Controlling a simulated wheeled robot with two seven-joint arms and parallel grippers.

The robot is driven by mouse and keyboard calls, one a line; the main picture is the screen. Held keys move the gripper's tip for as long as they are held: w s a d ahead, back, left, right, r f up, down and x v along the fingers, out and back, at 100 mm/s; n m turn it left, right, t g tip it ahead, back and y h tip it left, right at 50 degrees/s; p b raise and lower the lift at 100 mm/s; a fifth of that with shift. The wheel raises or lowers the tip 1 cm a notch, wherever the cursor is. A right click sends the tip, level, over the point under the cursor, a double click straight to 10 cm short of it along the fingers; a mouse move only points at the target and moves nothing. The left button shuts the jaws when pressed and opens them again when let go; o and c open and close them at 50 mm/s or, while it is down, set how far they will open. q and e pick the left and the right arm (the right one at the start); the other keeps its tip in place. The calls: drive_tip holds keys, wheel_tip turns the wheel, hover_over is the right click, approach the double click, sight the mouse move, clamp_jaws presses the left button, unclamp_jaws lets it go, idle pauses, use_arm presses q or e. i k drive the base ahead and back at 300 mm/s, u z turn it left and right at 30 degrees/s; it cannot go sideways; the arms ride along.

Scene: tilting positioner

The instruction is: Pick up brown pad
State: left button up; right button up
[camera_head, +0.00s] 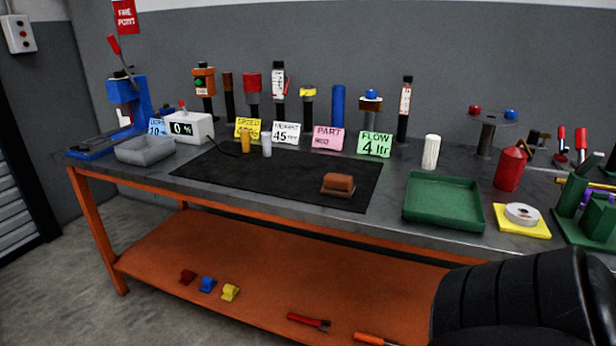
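The brown pad (338,183) is a small brown block near the front right of the black mat (250,171) on the workbench. It rests on a thin, darker brownish base that shows along its front edge. Nothing touches it from above, and it is in plain view. Neither of my grippers shows in the head view.
A green tray (444,222) lies right of the mat, with a tape roll (521,214) on a yellow pad beyond it. Upright posts and note cards line the back. The mat's middle is clear.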

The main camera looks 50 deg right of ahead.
sight(340, 186)
drive_tip(key=i, duration=3.35)
drive_tip(key=z, duration=3.6)
